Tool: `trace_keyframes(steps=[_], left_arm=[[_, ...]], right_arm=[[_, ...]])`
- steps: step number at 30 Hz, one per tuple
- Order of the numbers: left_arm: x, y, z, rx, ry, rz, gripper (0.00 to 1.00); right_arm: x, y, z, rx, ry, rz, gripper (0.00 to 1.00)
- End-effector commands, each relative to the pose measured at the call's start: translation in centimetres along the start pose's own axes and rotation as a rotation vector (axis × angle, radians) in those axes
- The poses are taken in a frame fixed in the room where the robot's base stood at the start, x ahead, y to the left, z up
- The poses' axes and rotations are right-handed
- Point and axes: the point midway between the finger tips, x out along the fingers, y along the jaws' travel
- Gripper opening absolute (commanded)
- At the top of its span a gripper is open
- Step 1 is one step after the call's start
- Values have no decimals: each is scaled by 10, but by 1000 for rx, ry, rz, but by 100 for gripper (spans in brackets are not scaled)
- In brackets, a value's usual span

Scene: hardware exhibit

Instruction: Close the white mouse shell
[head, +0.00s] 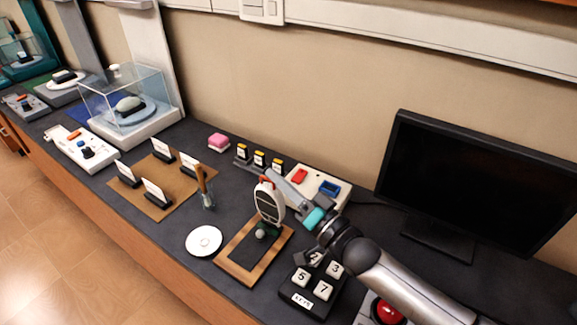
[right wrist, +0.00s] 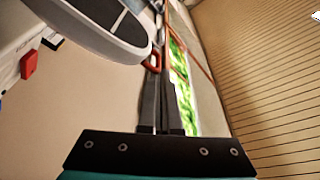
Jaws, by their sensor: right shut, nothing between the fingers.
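The white mouse shell (head: 269,203) stands raised, nearly upright, over a wooden-edged dark base (head: 236,258). A small greenish ball (head: 261,234) shows at its foot. My right gripper (head: 275,178) is shut and empty, reaching in from the right with its fingertips by the top of the shell. In the right wrist view the closed fingers (right wrist: 162,100) point past the white shell (right wrist: 105,25), which fills the upper left. A small orange-red loop (right wrist: 154,62) on the shell's edge is close to the fingertips; I cannot tell whether they touch. My left gripper is not in view.
A numbered key block (head: 312,285) and a red button (head: 387,311) are under and beside my right arm. A black monitor (head: 475,185) stands at the right. A white disc (head: 204,241) lies left of the base. A switch box (head: 318,187) stands behind.

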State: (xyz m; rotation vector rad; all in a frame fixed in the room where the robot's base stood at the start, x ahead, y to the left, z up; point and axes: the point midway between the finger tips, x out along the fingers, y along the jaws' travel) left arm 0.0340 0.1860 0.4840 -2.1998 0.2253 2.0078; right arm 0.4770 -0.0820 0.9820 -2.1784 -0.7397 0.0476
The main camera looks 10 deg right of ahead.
Motion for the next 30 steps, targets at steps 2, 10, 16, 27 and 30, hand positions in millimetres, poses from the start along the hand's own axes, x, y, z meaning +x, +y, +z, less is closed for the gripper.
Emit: trace_keyframes(steps=[2, 10, 16, 27, 30], left_arm=[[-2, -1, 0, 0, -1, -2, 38], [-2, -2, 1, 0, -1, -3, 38], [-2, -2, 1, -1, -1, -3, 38], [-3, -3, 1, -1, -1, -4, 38], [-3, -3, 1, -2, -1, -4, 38]], right_arm=[[-3, -8, 10, -67, -1, -21, 0], [-12, -26, 39, -284, -2, -87, 0], [-17, -33, 55, -371, -1, -114, 0], [-21, -37, 68, -368, 0, -113, 0], [-21, -37, 69, -368, -1, -113, 0]])
